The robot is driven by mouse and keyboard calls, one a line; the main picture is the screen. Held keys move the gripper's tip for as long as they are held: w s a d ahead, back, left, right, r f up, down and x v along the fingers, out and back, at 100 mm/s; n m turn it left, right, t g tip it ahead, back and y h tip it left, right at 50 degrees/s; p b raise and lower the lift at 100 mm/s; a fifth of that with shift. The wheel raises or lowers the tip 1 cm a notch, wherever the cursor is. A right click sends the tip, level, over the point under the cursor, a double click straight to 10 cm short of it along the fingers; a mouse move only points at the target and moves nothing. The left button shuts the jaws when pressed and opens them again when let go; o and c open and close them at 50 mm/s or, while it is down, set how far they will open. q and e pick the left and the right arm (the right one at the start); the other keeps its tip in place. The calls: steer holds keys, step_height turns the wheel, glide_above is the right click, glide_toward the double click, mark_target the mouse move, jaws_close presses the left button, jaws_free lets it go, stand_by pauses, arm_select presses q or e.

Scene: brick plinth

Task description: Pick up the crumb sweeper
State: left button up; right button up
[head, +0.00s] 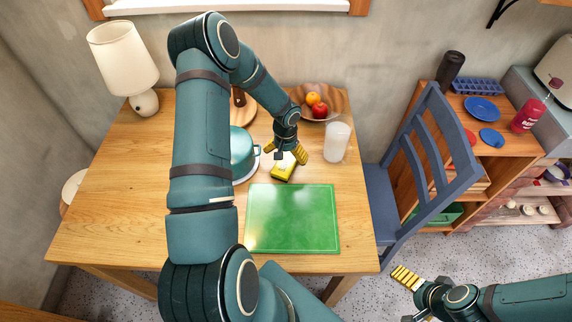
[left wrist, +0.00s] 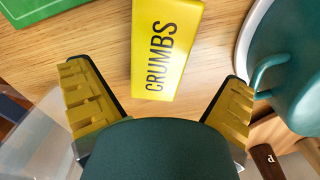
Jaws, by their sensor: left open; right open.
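The crumb sweeper is a yellow box (head: 284,168) lying on the wooden table, just behind the green cutting board. In the left wrist view the yellow crumb sweeper (left wrist: 165,45) shows the word CRUMBS and lies ahead of and between the open fingers. My left gripper (head: 290,155) is open above the crumb sweeper in the head view; it also shows in the left wrist view (left wrist: 160,110) with nothing between its fingers. My right gripper (head: 408,282) is open and empty at the lower right, away from the table.
The green board (head: 293,218) lies in front of the sweeper. A lamp (head: 124,60) and blue chair (head: 420,175) flank the table.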

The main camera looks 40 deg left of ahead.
mark_target(286, 161)
arm_select(q)
steer(key=shift+w+f, duration=0.1)
steer(key=shift+f, duration=1.85)
steer(key=c, duration=1.4)
steer(key=shift+o, duration=0.2)
